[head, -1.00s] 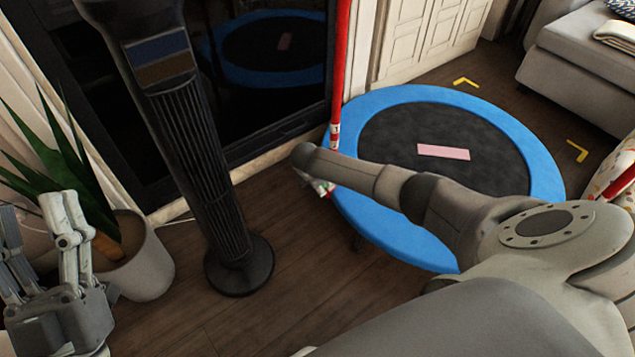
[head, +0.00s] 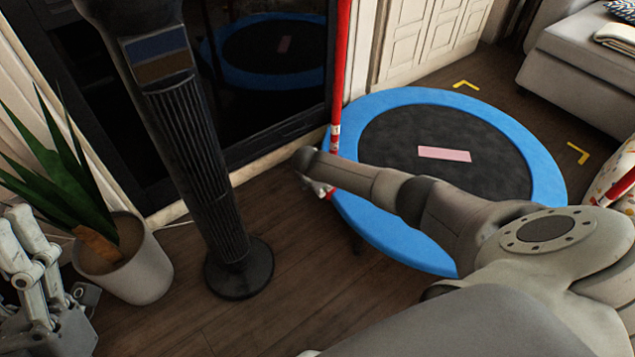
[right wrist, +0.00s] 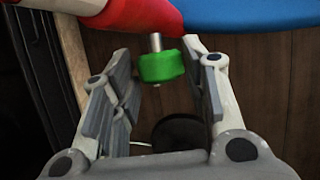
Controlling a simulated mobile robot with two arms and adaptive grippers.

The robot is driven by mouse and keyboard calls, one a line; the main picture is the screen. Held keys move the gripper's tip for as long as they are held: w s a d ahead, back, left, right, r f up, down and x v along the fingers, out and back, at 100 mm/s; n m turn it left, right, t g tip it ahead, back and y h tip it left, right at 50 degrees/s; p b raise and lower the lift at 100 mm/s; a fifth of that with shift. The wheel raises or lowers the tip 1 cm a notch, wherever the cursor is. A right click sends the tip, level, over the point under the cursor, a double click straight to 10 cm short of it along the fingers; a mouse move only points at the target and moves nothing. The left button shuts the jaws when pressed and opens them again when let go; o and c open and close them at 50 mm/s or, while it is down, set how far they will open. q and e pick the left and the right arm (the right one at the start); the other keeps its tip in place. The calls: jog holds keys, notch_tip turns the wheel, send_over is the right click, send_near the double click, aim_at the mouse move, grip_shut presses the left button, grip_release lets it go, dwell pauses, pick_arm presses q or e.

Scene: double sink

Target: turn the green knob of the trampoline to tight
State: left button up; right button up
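The green knob (right wrist: 161,67) hangs on a short metal stem below a red and white bar (right wrist: 125,12) in the right wrist view. My right gripper (right wrist: 156,58) is open, with one finger on each side of the knob. Gaps show between the knob and both fingers. The trampoline (head: 548,180) has a blue rim and a black mat. In the head view my right gripper (head: 319,188) is small beside the rim's left edge, and the knob cannot be made out there. My left gripper (head: 30,262) is at the lower left, partly cut off by the frame edge.
A dark tower fan (head: 200,170) stands left of the trampoline. A potted plant (head: 130,270) is near my left gripper. A red pole (head: 341,70) rises at the trampoline's left. A grey sofa (head: 575,65) is at the upper right. The wooden floor between fan and trampoline is clear.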

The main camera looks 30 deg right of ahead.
jog(key=c, duration=0.5)
